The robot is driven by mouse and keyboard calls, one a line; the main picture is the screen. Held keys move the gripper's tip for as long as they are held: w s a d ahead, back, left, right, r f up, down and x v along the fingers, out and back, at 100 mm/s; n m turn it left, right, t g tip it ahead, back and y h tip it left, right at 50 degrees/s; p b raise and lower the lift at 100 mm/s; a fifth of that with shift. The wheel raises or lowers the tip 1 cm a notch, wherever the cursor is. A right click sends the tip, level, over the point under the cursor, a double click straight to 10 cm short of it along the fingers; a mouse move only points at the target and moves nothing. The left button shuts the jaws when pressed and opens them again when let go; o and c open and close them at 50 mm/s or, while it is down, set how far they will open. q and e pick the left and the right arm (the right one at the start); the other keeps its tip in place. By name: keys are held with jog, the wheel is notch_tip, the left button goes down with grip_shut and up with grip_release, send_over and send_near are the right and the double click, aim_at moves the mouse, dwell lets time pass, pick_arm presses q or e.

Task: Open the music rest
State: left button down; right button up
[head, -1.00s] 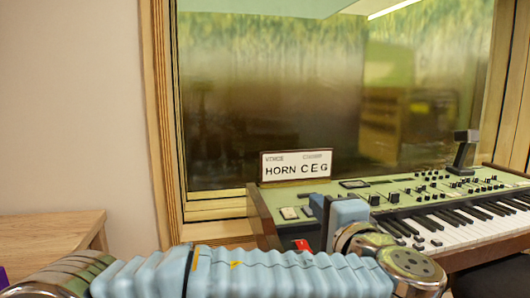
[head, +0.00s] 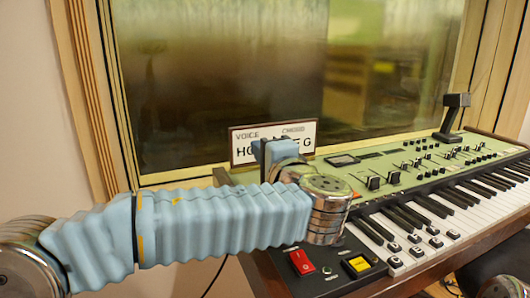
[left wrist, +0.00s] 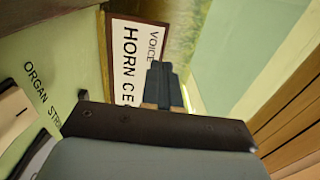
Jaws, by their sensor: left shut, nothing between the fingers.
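A green-topped keyboard organ (head: 400,180) stands below the window. A white upright card (head: 243,145) in a dark frame stands at its back left; it reads "VOICE" and "HORN C E G". The same card (left wrist: 125,60) shows close up in the left wrist view. I cannot tell which part is the music rest. My left gripper (head: 268,150) is over the organ's left end and hides part of the card in the head view. Its fingers (left wrist: 163,85) are shut and empty, in front of the card in the left wrist view.
A black bracket-like post (head: 453,118) stands at the organ's back right. A red switch (head: 301,262) and a yellow button (head: 358,264) are on the front left panel. The window (head: 230,80) and its wooden frame are close behind.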

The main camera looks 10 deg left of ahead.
aim_at(242, 130)
pick_arm(q)
jog(key=p+x, duration=0.1)
jog(key=x, duration=0.8)
jog(key=shift+d, duration=0.1)
jog(key=shift+r+p, duration=0.25)
jog(key=shift+p, duration=0.1)
jog(key=p, duration=0.1)
jog(key=w+a+r+g+h+p, duration=0.1)
jog(key=p, duration=0.1)
jog(key=shift+w+g, duration=0.25)
jog(key=shift+g, duration=0.05)
jog(key=shift+w+a+f+p, duration=0.15)
jog(key=shift+f+p, duration=0.15)
jog(key=shift+p, duration=0.1)
jog(key=shift+f, duration=0.1)
